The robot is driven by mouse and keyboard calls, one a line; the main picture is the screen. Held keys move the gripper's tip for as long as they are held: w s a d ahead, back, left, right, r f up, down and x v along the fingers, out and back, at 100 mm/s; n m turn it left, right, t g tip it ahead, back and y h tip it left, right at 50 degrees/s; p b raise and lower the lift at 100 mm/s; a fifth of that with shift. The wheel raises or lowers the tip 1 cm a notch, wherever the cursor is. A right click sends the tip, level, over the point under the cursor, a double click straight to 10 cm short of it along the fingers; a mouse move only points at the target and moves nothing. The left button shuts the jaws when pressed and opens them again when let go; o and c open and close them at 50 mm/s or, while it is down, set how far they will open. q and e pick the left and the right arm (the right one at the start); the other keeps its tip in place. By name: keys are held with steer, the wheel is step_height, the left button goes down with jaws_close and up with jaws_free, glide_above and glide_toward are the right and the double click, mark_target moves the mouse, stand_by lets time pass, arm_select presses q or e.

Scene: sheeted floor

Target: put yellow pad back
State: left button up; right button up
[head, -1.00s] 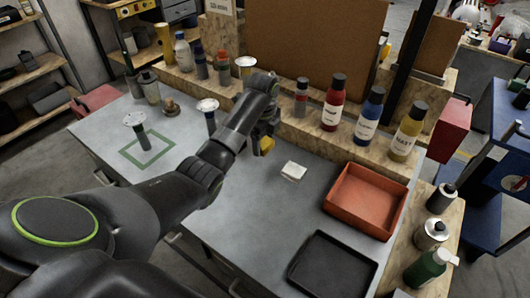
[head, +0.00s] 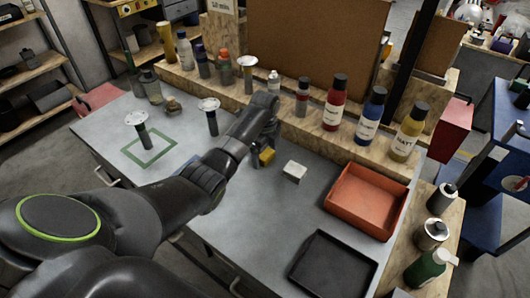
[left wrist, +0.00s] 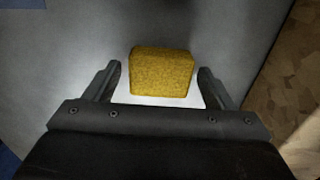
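The yellow pad (head: 266,157), a small block, shows under my left gripper (head: 262,158) in the middle of the grey bench, left of a small white block (head: 293,171). In the left wrist view the pad (left wrist: 162,72) lies between the two fingertips of my left gripper (left wrist: 160,85), with a gap on each side. The gripper is open around it. A bright white patch shows below the pad there; I cannot tell what it is. The pad's underside is hidden. My right gripper is not in view.
A red-orange tray (head: 364,203) and a black tray (head: 332,266) are on the right. Several bottles stand on the wooden ledge behind. Disc-topped stands (head: 143,132) and a green square outline (head: 148,149) are at the left. The bench front centre is clear.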

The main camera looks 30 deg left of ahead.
mark_target(265, 153)
arm_select(q)
step_height(265, 153, up, 9)
steer(key=shift+f+b, duration=0.1)
steer(key=shift+b, duration=0.45)
steer(key=shift+r+p, duration=1.25)
steer(key=shift+r, duration=0.55)
steer(key=shift+s+f, duration=0.1)
steer(key=shift+f, duration=0.05)
